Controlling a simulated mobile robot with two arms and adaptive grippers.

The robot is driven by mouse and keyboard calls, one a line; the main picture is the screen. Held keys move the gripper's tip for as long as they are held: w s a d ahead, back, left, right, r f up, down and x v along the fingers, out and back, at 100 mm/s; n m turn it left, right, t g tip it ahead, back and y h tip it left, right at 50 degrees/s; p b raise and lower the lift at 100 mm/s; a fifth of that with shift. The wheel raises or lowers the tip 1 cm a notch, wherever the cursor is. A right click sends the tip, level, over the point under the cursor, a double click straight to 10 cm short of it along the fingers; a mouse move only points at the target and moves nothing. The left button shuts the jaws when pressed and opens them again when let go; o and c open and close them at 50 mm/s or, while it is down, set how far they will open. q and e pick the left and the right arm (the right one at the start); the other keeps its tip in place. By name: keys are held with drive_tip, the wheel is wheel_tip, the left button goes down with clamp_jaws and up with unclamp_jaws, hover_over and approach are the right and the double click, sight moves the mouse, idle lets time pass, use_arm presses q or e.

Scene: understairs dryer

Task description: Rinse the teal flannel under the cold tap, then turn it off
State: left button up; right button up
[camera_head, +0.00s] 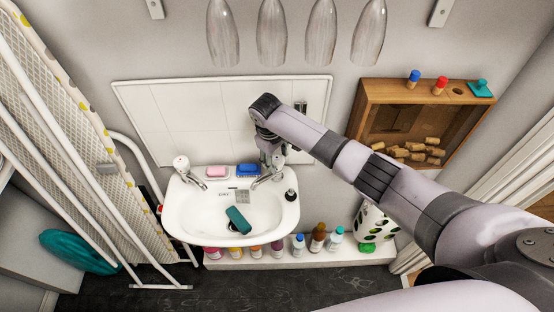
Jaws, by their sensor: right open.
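A white sink (176,215) is mounted below a white tiled panel. A teal folded piece that looks like the flannel (238,220) lies in its basin, near the drain. One tap (183,166) stands at the sink's left back corner and another tap (262,180) at its right back corner. I cannot read which is cold, and I see no clear stream of water. My right gripper (272,154) is open and points down right at the right tap's top, partly hiding it. Whether it touches the tap is unclear. My left gripper is out of view.
A pink soap (215,171) and a blue sponge (248,169) sit on the sink's back ledge. Several bottles (318,237) stand on a low shelf below. A wooden box (367,110) with corks is at right. Glasses (271,32) hang above. An ironing board (70,120) leans at left.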

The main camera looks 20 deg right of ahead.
wheel_tip(320, 180, up, 10)
drive_tip(key=a, duration=0.1)
drive_tip(key=shift+s+a, duration=0.2)
drive_tip(key=shift+s, duration=0.15)
